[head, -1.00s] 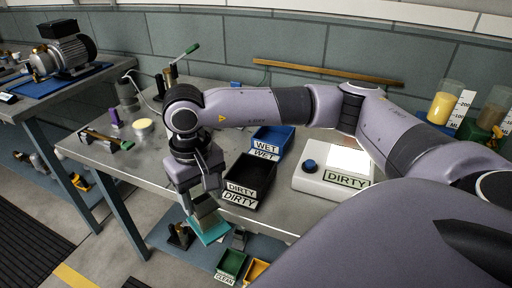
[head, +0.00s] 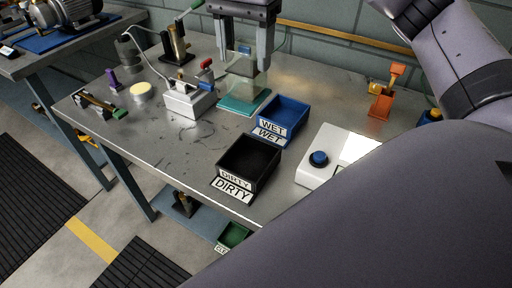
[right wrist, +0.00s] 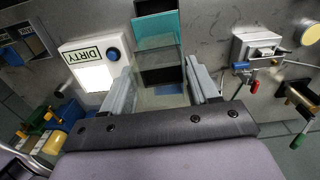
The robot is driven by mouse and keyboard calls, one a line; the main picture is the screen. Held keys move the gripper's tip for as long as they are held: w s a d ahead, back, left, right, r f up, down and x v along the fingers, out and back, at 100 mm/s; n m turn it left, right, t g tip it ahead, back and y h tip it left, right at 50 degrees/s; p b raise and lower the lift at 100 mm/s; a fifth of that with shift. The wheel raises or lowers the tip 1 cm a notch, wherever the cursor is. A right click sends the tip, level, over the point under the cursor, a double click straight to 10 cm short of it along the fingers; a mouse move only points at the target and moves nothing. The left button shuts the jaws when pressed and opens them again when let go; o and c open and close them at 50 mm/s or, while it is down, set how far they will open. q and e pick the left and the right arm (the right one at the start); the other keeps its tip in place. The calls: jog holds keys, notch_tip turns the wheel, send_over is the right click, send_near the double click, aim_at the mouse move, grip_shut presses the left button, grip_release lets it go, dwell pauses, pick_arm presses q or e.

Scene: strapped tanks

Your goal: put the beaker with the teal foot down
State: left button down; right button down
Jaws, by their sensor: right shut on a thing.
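The beaker (head: 240,88) is clear and boxy, with a square teal foot (head: 240,106). It is upright behind the blue WET tray. My right gripper (head: 243,62) points down from above and is shut on the beaker's upper part. The teal foot is at or very near the bench top; I cannot tell whether it touches. In the right wrist view the beaker (right wrist: 158,45) lies between the two fingers, with the teal foot (right wrist: 172,25) beyond them. My left gripper is not in view.
The blue WET tray (head: 282,112) is just in front of the beaker, with the black DIRTY tray (head: 248,160) nearer. A white fixture with red and blue handles (head: 187,101) stands close left. A white box with a blue button (head: 319,158) is to the right. Bare bench lies front left.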

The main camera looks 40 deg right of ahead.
aim_at(249, 73)
jog(key=shift+d+r, duration=0.2)
jog(key=shift+r, duration=0.1)
jog(key=shift+d+f+m, duration=0.1)
jog(key=shift+f+m, duration=0.05)
jog(key=shift+m, duration=0.15)
notch_tip(249, 73, down, 5)
jog(key=shift+s+r+b, duration=0.1)
jog(key=shift+r+b, duration=0.05)
jog(key=shift+b, duration=0.75)
jog(key=shift+f, duration=7.4)
